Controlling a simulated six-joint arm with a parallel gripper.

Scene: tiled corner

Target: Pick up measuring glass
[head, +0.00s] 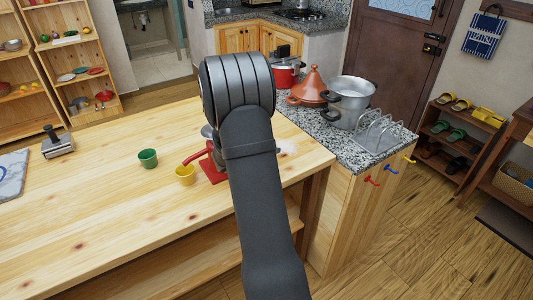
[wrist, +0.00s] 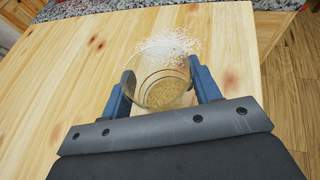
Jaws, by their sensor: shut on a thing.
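The measuring glass (wrist: 163,90) is a clear round vessel in the middle of the wrist view, seen from above at a slant. Faint rings show inside, and its lower part looks golden; I cannot tell whether that is contents or wood showing through. My gripper (wrist: 160,72) has one blue finger on each side of the glass and is shut on it. I cannot tell whether its base touches the wooden table (wrist: 60,70). In the head view my own arm hides the gripper and the glass.
White grains (wrist: 170,45) lie scattered on the table just beyond the glass. In the head view a green cup (head: 148,158), a yellow cup (head: 185,175) and a red object (head: 211,168) stand left of my arm. A granite counter (head: 330,147) with pots adjoins the table's right end.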

